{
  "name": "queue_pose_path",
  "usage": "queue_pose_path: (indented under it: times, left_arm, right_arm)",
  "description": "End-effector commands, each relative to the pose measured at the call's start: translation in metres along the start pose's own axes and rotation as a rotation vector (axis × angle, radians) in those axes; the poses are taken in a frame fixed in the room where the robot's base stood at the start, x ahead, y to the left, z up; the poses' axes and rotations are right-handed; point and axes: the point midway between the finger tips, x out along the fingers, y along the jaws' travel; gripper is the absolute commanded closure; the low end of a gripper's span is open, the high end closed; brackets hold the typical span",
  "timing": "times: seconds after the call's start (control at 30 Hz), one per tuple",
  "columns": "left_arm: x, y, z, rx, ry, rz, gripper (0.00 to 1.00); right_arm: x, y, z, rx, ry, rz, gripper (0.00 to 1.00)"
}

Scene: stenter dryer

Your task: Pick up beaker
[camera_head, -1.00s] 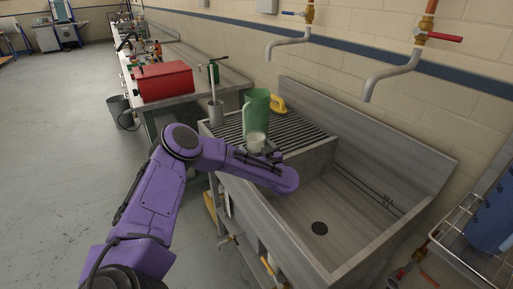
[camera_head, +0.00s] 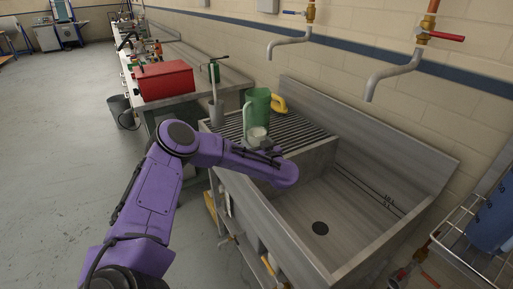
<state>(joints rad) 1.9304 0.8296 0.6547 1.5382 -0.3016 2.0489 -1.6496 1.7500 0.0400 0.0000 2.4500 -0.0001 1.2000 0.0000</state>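The beaker (camera_head: 257,134) is a small, pale, translucent cup standing in front of a green jug (camera_head: 257,108) at the ribbed drainboard's near edge. Its lower part is partly hidden. My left arm is purple, comes in from the lower left and bends over the front of the sink. My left gripper (camera_head: 268,147) shows only as small dark parts behind the wrist, close to the beaker's lower right side. The fingers are too small and hidden to tell whether they are open or touch the beaker. My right gripper is not in view.
The metal sink (camera_head: 345,205) has an empty basin right of the ribbed drainboard (camera_head: 300,135). A yellow object (camera_head: 279,103) lies behind the jug. A grey cylinder (camera_head: 216,113) with a rod stands left. A red box (camera_head: 165,80) sits on the bench behind. Taps (camera_head: 395,72) overhang the basin.

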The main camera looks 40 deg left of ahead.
Motion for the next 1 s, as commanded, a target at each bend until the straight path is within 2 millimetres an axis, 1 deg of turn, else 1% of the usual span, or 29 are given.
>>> queue_pose_path:
  times: [0.1, 0.27, 0.37, 0.5, 0.6, 0.7, 0.83, 1.0]
  left_arm:
    - [0.000, 0.001, -0.019, -0.005, 0.003, 0.001, 0.63]
    - [-0.033, 0.002, -0.018, 0.000, 0.003, 0.006, 0.63]
    - [-0.059, 0.002, -0.017, 0.000, 0.004, 0.008, 0.63]
    - [-0.100, 0.002, -0.017, 0.002, 0.006, 0.009, 0.63]
    - [-0.126, 0.001, -0.016, 0.001, 0.006, 0.006, 0.63]
    - [-0.148, 0.001, -0.017, 0.001, 0.004, 0.004, 0.63]
    - [-0.168, 0.001, -0.017, -0.001, 0.003, 0.003, 0.63]
    - [-0.179, 0.000, -0.017, -0.001, 0.001, 0.000, 0.63]
  right_arm:
    - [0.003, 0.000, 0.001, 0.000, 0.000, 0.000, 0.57]
    - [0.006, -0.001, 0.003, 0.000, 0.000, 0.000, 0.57]
    - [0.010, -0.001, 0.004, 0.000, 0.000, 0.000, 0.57]
    - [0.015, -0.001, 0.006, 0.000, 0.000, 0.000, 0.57]
    - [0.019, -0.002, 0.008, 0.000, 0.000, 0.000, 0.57]
    - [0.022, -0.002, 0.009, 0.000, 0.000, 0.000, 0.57]
    - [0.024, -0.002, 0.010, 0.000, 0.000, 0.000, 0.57]
    - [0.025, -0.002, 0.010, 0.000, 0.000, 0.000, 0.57]
